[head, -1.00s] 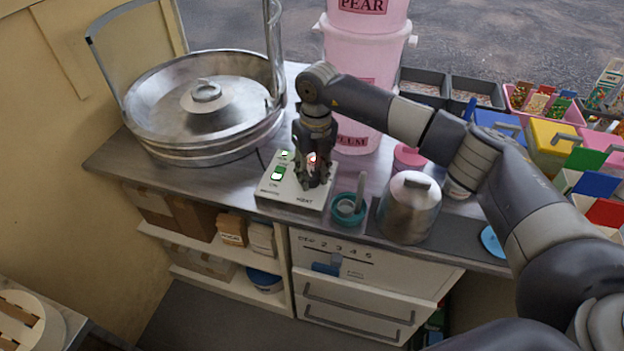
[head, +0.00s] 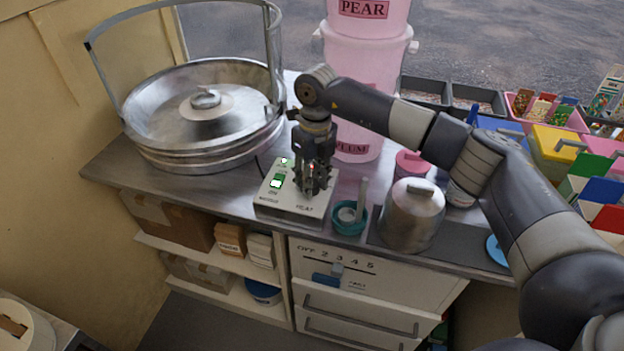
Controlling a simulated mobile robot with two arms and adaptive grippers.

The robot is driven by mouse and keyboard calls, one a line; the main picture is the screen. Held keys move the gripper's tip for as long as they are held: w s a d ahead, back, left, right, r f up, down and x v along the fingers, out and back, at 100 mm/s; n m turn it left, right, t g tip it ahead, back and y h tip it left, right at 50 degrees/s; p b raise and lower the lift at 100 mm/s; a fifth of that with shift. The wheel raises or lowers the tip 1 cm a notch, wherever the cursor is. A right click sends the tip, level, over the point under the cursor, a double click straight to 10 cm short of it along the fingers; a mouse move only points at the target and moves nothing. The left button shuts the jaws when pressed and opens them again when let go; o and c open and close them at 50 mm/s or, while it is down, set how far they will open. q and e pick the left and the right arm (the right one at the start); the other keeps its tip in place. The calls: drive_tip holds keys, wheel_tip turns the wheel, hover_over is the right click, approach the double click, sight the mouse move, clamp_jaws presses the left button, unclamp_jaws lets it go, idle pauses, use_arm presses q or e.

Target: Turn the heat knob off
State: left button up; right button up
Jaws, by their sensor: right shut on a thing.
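The control box (head: 285,206) is a pale box labelled HEAT, standing on the steel counter in front of the large metal pan. A green-and-white switch (head: 277,181) and a small lit spot show on its left part. My right gripper (head: 313,190) points straight down over the right part of the box, above the HEAT label. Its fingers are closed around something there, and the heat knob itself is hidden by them. The knob's setting cannot be read. My left gripper is not in view.
A wide metal pan (head: 203,123) with a tall frame stands at the left. A teal ring-shaped holder (head: 350,221) and a lidded metal pot (head: 411,216) stand close right of the box. Pink tubs (head: 367,75) stand behind my arm. Drawers (head: 357,300) lie below the counter.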

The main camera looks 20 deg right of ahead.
sight(314, 182)
drive_tip(key=o, duration=1.1)
drive_tip(key=r, duration=1.2)
drive_tip(key=shift+w+d, duration=0.1)
drive_tip(key=shift+d, duration=0.2)
